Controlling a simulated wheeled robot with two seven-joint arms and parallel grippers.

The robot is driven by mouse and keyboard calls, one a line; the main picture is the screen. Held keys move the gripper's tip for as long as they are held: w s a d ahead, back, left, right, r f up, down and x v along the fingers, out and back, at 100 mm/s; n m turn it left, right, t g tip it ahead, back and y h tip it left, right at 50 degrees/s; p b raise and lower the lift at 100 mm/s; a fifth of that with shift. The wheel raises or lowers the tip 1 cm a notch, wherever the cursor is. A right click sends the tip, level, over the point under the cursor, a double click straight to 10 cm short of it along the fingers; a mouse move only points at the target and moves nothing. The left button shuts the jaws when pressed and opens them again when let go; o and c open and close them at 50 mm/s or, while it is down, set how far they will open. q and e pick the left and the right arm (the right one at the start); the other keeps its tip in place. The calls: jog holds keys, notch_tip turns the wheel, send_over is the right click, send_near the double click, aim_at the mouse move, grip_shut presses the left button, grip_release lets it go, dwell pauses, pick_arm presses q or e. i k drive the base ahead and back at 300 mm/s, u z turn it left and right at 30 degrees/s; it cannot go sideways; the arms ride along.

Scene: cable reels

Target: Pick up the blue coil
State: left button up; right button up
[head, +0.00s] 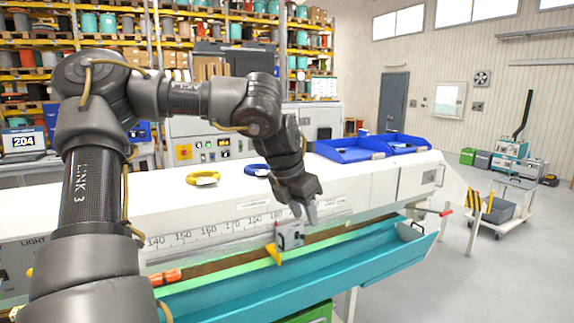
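The blue coil (256,170) lies on the white bench top, with a small white label on it. Its right part is hidden behind my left arm. A yellow coil (203,178) with a white label lies to its left. My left gripper (306,213) hangs at the front edge of the bench, in front of and to the right of the blue coil, pointing down. It is apart from the coil. Its fingers are small in the picture, and I cannot tell whether they are open or shut. My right gripper is not in view.
Blue trays (350,150) stand at the bench's right end. Below the front edge runs a teal trough (370,253) with a grey block (290,236) at the scale. A laptop (24,142) is at the left. A cart (505,210) stands on open floor at right.

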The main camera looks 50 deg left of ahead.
aim_at(249, 170)
jog(key=i, duration=1.4)
jog(key=u, duration=1.2)
jog(key=i, duration=2.05)
jog(key=u, duration=0.75)
